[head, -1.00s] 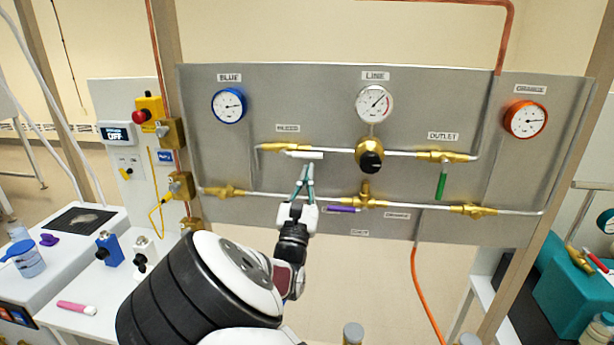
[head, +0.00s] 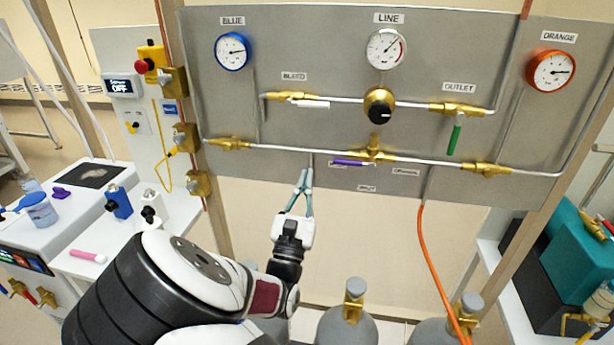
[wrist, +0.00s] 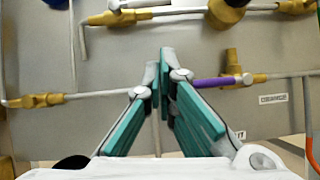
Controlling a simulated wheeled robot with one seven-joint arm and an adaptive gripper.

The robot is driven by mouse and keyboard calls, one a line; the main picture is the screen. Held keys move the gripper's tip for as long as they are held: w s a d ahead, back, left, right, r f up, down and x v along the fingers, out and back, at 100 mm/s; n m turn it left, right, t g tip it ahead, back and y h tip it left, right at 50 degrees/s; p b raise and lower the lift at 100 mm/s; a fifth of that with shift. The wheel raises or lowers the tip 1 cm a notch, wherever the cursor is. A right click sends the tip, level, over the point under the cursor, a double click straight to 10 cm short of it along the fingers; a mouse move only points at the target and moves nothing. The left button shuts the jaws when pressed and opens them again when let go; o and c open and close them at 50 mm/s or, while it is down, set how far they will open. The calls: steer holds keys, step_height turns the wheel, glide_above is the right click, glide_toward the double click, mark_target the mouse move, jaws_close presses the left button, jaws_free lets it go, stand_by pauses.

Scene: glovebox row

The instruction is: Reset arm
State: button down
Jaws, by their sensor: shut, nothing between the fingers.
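My gripper (head: 304,178) is in front of the lower edge of the grey valve panel (head: 330,115) in the head view, below the lower pipe. Its teal fingers also show in the wrist view (wrist: 161,75), meeting at the tips with nothing between them. The purple lever (head: 352,162) is to the right of the fingertips and lies level; it also shows in the wrist view (wrist: 215,82). The white bleed lever (head: 310,103) lies level above the gripper. The green outlet lever (head: 454,138) hangs down at the right.
The panel carries a blue gauge (head: 232,51), a line gauge (head: 386,49) and an orange gauge (head: 551,71). A black knob (head: 380,113) sticks out below the line gauge. Grey cylinders (head: 346,325) stand below. An orange hose (head: 428,260) hangs at the right. A white bench (head: 85,245) is at the left.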

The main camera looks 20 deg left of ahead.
steer(key=w+d+r+m+g+h, duration=0.15)
steer(key=d+m+g+h, duration=0.35)
steer(key=d, duration=0.6)
steer(key=w+d+r+m+g+h, duration=0.1)
steer(key=d+r+m+g+h, duration=0.2)
steer(key=d+m+h, duration=0.55)
steer(key=w+d+r+m+g+h, duration=0.15)
steer(key=d+m+g+h, duration=0.35)
steer(key=d, duration=0.8)
steer(key=s+d+m+g+y, duration=0.7)
steer(key=s+d+m+g, duration=0.35)
steer(key=s+d, duration=0.6)
steer(key=s+a+r+m+t+y, duration=0.2)
steer(key=s+a+m+y, duration=0.1)
steer(key=s, duration=0.3)
steer(key=s+a+r+m+t+y, duration=0.2)
steer(key=s+r+m+y, duration=0.1)
steer(key=s, duration=0.3)
steer(key=shift+a+r+m+y, duration=0.25)
steer(key=shift+a+m+y, duration=0.15)
steer(key=shift+m+y, duration=0.4)
